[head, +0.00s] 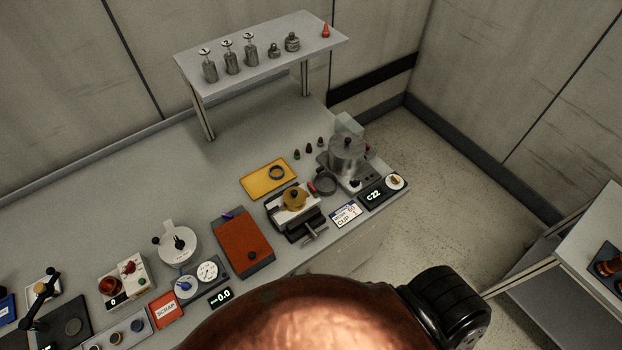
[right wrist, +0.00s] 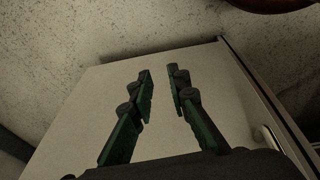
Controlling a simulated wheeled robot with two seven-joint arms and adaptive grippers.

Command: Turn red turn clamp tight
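Two small red parts could be the red turn clamp, and I cannot tell which. One red part (head: 312,187) lies beside a dark ring, left of the steel drum pump (head: 346,155). The other red part (head: 368,151) shows only slightly at the pump's right side. The pump is a lidded steel cylinder on a grey base at the bench's right end. My right gripper (right wrist: 160,78) is open and empty in the right wrist view, above a pale flat panel and away from the pump. My left gripper is not in view.
A yellow tray (head: 257,187) and a vise-like fixture holding a yellow part (head: 294,199) stand left of the pump. A display reading C22 (head: 376,196) is in front of it. A raised shelf (head: 240,84) holds metal weights. Gauges and boxes crowd the bench's front left.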

